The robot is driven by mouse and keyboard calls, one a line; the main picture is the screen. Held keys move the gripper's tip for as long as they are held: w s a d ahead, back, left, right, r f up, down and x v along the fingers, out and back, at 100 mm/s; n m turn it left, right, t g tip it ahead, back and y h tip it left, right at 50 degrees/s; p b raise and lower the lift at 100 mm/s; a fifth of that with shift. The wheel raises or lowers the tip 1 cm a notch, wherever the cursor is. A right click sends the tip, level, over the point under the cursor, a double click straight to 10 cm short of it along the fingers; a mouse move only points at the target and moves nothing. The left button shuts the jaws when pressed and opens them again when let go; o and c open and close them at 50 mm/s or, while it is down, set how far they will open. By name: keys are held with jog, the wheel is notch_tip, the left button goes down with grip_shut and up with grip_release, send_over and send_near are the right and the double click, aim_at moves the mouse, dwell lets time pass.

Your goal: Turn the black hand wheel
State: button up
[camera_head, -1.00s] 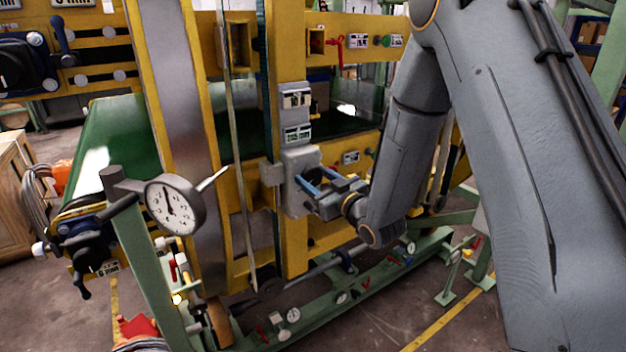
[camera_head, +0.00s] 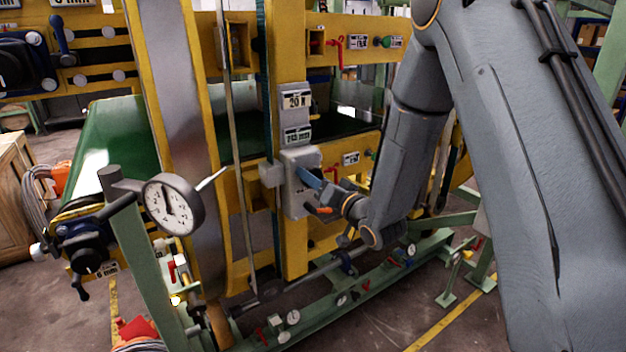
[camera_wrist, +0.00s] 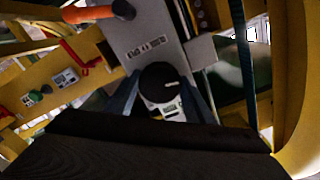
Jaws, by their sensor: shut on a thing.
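The black hand wheel (camera_wrist: 160,82) shows in the wrist view as a round black knob with a pale mark, in front of a grey housing. The housing (camera_head: 291,190) stands on a yellow upright in the head view. My gripper (camera_head: 314,180) is at the housing's right face. Its blue fingers are shut on the wheel, one on each side in the wrist view. In the head view the fingers and arm hide the wheel.
An orange handle with a black end (camera_wrist: 95,14) juts out close to my gripper. A round dial (camera_head: 172,205) is at the left on a green post. A green rail with small gauges (camera_head: 341,297) runs below. Yellow beams stand close around.

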jog(key=shift+s+a+f, duration=0.1)
jog(key=shift+f, duration=0.05)
dwell(0.4)
jog(key=o, duration=0.9)
jog(key=shift+o, duration=0.8)
jog(key=b+v, duration=0.1)
jog(key=v, duration=0.7)
jog(key=shift+b, duration=0.35)
